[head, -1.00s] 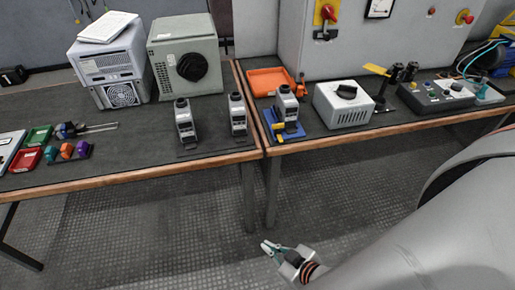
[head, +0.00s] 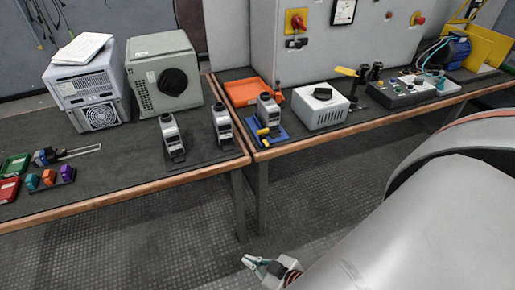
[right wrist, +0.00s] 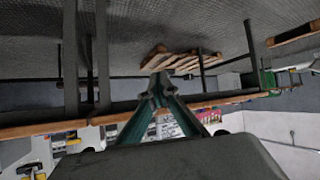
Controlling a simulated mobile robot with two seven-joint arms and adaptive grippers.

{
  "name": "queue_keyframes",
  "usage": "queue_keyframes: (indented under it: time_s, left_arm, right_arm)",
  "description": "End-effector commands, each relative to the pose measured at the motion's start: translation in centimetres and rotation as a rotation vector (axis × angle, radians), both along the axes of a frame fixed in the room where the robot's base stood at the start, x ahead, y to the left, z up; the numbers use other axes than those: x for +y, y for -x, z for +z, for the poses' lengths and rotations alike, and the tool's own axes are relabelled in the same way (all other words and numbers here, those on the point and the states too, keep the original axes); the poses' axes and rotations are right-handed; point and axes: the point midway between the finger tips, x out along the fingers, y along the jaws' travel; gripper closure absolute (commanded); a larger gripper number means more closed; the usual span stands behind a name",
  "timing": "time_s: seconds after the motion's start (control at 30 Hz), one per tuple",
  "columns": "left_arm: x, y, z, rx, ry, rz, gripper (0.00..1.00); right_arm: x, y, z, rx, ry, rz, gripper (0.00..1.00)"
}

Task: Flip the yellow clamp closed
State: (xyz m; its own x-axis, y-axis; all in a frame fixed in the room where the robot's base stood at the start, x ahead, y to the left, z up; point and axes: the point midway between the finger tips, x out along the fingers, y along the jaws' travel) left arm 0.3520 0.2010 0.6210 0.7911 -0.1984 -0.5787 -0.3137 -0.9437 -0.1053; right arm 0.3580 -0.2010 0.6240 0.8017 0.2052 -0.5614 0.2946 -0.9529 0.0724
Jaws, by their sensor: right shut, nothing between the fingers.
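On the right-hand bench, a grey and black device (head: 266,108) stands on a blue base (head: 276,134) with a small yellow piece (head: 263,131) at its front left. A longer yellow lever (head: 345,71) sticks out left from a black stand farther right. I cannot tell for certain which yellow part is the clamp. My right gripper (head: 254,264) is low over the floor, in front of and below the bench edge, apart from both. Its teal fingers are together and empty in the right wrist view (right wrist: 158,88). My left gripper is out of view.
Two similar grey devices stand on the left bench (head: 110,183). The floor before the benches is clear.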

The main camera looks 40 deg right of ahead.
Motion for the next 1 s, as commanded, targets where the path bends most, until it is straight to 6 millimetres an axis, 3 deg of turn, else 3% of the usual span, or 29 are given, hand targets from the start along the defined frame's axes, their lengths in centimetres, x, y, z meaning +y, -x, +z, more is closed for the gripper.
queue_keyframes:
  time_s: [0.17, 0.33, 0.5, 0.6, 0.67, 0.7, 0.83, 1.0]
  left_arm:
    - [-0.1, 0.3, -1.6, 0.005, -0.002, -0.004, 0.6]
    - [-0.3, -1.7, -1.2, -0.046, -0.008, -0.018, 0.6]
    - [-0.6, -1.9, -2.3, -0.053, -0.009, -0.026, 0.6]
    - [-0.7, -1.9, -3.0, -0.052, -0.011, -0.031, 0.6]
    - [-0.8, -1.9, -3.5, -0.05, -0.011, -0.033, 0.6]
    - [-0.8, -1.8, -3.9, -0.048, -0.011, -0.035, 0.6]
    - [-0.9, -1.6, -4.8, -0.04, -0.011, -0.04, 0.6]
    - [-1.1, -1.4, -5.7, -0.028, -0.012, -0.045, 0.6]
  right_arm:
    - [3.1, -6.6, 4.2, -0.141, -0.431, -0.154, 1.0]
    - [4.5, -14.6, 13.0, -0.309, -1.236, -0.325, 1.0]
    - [1.4, -19.4, 20.4, -0.391, -2.118, -0.351, 1.0]
    - [-1.8, -21.0, 22.6, -0.396, -2.635, -0.276, 1.0]
    - [-3.9, -21.8, 22.9, -0.385, -2.941, -0.195, 1.0]
    - [-5.3, -22.2, 22.8, 0.37, 3.093, 0.118, 1.0]
    - [-9.0, -23.2, 20.2, 0.223, 2.518, -0.163, 1.0]
    - [-11.2, -24.2, 15.3, 0.137, 1.919, -0.425, 1.0]
